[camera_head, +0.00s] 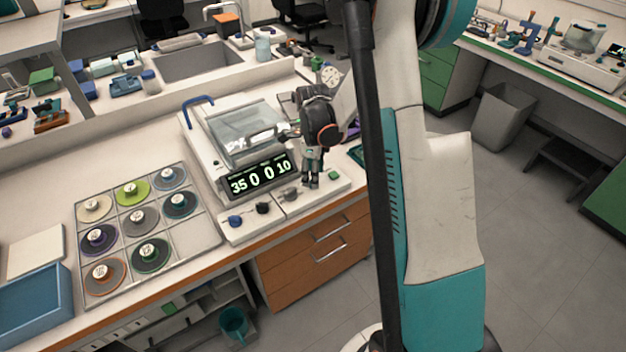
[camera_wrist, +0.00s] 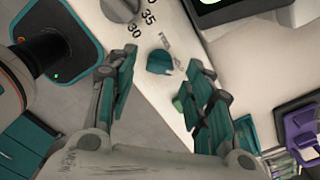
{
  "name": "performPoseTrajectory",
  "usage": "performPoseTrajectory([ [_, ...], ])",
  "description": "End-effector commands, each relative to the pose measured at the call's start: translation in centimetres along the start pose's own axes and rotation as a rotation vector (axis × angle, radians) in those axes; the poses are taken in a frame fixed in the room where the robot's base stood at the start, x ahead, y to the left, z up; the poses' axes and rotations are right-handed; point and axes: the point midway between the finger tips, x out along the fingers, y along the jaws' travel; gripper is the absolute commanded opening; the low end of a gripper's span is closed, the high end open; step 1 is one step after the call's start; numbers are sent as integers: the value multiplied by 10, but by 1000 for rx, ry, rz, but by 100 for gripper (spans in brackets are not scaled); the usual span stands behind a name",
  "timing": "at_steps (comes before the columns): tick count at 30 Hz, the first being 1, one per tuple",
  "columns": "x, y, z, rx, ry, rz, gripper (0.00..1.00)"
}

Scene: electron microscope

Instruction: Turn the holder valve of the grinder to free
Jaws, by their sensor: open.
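The grinder (camera_head: 240,135) is a white machine with a clear lid and a display reading 35 0 0 10. A teal knob (camera_wrist: 159,62) with small lettering beside it, apparently the holder valve, sits on its pale front panel in the wrist view. The lettering is too small to read. My gripper (camera_head: 311,182) is over the right part of the front panel, pointing down. In the wrist view my gripper (camera_wrist: 164,78) is open, with the knob between its two fingers and no visible contact. My gripper seems to hide the knob in the head view.
A grey dial (camera_wrist: 120,8) marked 30 and 35 is near the knob. Blue (camera_head: 235,220) and black (camera_head: 263,208) knobs are on the panel's left. A green button (camera_head: 334,175) is at its right. A tray of discs (camera_head: 188,240) lies left of the grinder.

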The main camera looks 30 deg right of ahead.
Motion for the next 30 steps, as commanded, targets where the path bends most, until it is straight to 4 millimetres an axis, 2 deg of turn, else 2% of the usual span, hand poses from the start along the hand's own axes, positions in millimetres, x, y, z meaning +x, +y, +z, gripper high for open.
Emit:
performPoseTrajectory([
  [1, 7, 0, 0, 0, 0, 0, 47],
  [5, 15, 0, 0, 0, 0, 0, 47],
  [14, 16, 0, 0, 0, 0, 0, 47],
  [15, 16, 0, 0, 0, 0, 0, 44],
  [21, 16, 0, 0, 0, 0, 0, 3],
  [30, 16, 0, 0, -16, 0, 0, 3],
])
